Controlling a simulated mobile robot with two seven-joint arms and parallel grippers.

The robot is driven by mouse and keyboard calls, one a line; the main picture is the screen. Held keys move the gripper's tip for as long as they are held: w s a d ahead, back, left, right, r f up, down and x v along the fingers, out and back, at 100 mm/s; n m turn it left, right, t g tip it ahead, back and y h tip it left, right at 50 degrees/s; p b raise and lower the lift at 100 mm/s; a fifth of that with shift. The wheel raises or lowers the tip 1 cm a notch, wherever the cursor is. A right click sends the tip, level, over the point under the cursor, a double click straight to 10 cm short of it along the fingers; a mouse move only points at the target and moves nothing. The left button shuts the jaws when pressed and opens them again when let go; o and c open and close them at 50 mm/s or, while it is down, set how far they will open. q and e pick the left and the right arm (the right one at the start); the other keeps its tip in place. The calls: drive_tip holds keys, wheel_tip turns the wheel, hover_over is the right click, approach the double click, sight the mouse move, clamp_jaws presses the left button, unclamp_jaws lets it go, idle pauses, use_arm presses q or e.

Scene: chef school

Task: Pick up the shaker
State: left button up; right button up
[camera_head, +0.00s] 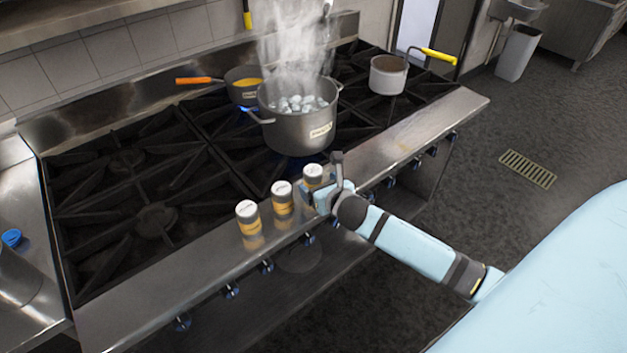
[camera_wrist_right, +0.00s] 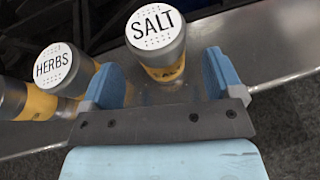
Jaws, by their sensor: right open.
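Three shakers with white lids and yellow bands stand in a row on the stove's front ledge: a left shaker (camera_head: 247,217), a middle shaker (camera_head: 282,198) and a right shaker (camera_head: 313,175). In the right wrist view, the salt shaker (camera_wrist_right: 158,44) stands upright just beyond and between the open fingers of my right gripper (camera_wrist_right: 165,80). The herbs shaker (camera_wrist_right: 60,70) is to its left, close to the left finger. A third shaker (camera_wrist_right: 22,100) is cut off at the left edge. My right gripper (camera_head: 318,198) is beside the right shaker in the head view. My left gripper is not in view.
A steaming pot (camera_head: 300,120) stands on the stove behind the shakers. A pan with an orange handle (camera_head: 243,88) and a pot with a yellow handle (camera_head: 388,76) are farther back. The ledge (camera_head: 400,140) right of my gripper is clear.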

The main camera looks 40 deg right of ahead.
drive_tip(key=x, duration=0.4)
drive_tip(key=shift+w+r, duration=0.15)
drive_tip(key=shift+r, duration=0.1)
drive_tip(key=c, duration=1.1)
drive_tip(key=shift+r, duration=0.1)
wheel_tip(320, 180, up, 19)
wheel_tip(320, 180, up, 6)
drive_tip(key=p, duration=0.6)
hover_over(318, 182)
drive_tip(key=w, duration=0.2)
drive_tip(key=shift+w+d, duration=0.1)
drive_tip(key=shift+w, duration=0.05)
drive_tip(key=shift+w, duration=0.15)
